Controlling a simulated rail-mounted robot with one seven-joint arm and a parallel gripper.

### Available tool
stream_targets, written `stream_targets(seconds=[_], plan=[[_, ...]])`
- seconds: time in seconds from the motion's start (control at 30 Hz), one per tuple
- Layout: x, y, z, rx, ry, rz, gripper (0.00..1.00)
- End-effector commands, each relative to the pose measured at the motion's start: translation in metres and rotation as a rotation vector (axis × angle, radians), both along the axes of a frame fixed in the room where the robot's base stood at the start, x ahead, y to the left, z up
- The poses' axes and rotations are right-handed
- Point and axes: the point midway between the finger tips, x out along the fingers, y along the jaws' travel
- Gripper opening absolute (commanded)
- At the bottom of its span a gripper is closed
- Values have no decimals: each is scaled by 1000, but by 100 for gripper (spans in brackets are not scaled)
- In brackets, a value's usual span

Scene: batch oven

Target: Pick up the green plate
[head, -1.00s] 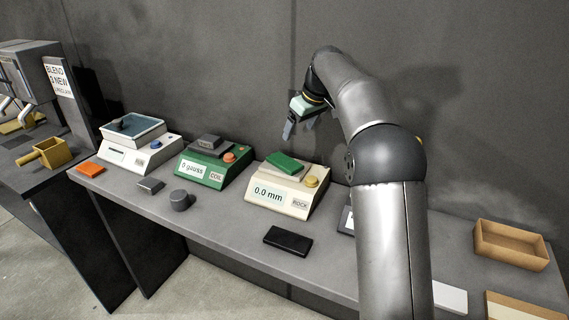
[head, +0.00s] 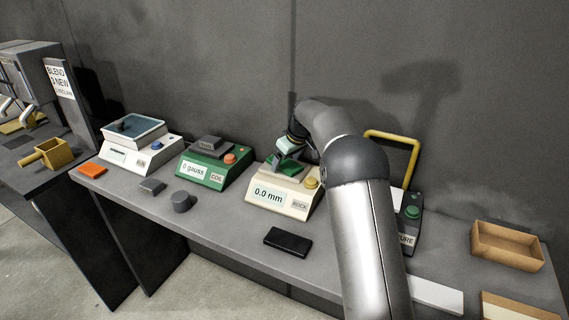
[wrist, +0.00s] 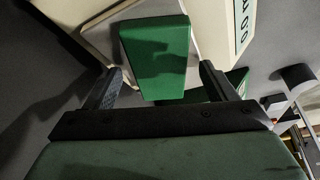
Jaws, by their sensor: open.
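The green plate (wrist: 157,52) lies on top of the cream instrument (head: 270,194) that reads 0.0 mm, with a pale platform under it. My gripper (wrist: 160,73) is open, and in the wrist view its two fingers appear on either side of the plate's near part. I see a gap between each finger and the plate. I cannot tell whether the fingertips are down at the plate's height. In the head view my gripper (head: 284,166) is over the instrument's top and hides most of the plate.
A green instrument (head: 213,172) reading 0 gauss stands left, with a dark block on it. A yellow knob (head: 312,183) is on the cream instrument's front. A black slab (head: 287,242) lies in front. A dark device with a yellow handle (head: 414,150) and a cardboard tray (head: 507,257) are right.

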Motion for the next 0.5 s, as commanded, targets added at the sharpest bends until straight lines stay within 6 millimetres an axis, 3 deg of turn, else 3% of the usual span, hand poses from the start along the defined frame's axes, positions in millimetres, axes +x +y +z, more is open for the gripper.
stream_targets(seconds=[0.2, 0.4, 0.5], plan=[[0, 0, 0, 0, -1, 0, 75], [0, 0, 0, 0, -1, 0, 24], [0, 0, 1, 1, -2, 0, 24]])
